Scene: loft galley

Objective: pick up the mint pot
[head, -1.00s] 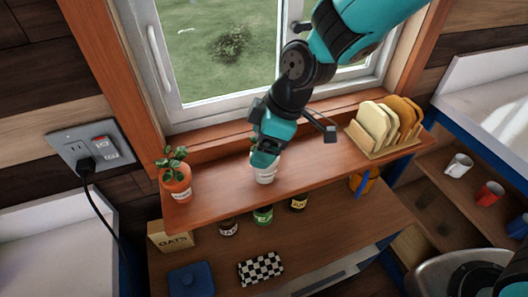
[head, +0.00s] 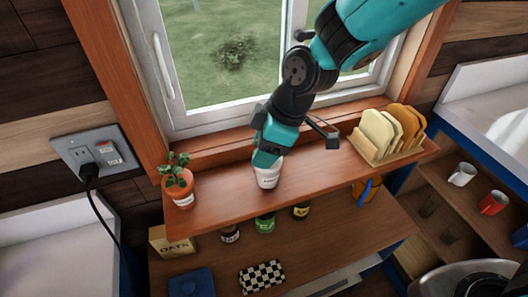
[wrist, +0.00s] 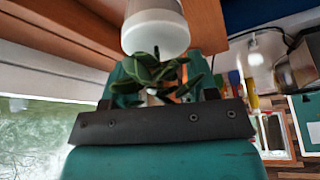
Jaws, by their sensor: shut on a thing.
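A white pot (head: 268,178) with a dark printed label, too small to read, is at the middle of the wooden window ledge. My gripper (head: 267,160) comes down over it from above and is shut on it, hiding its top in the head view. In the wrist view the white pot (wrist: 155,28) shows at the top, with green leaves (wrist: 152,75) between it and my gripper's dark bar. The pot looks upright and at the ledge; I cannot tell whether its base touches. A terracotta pot (head: 179,190) with a leafy plant stands at the ledge's left end.
A toast rack (head: 385,148) with bread slices stands at the ledge's right. The window (head: 225,65) is close behind. Several jars, including a green one (head: 265,223), stand on the counter below, with an oats box (head: 170,242). The ledge is clear on both sides of the white pot.

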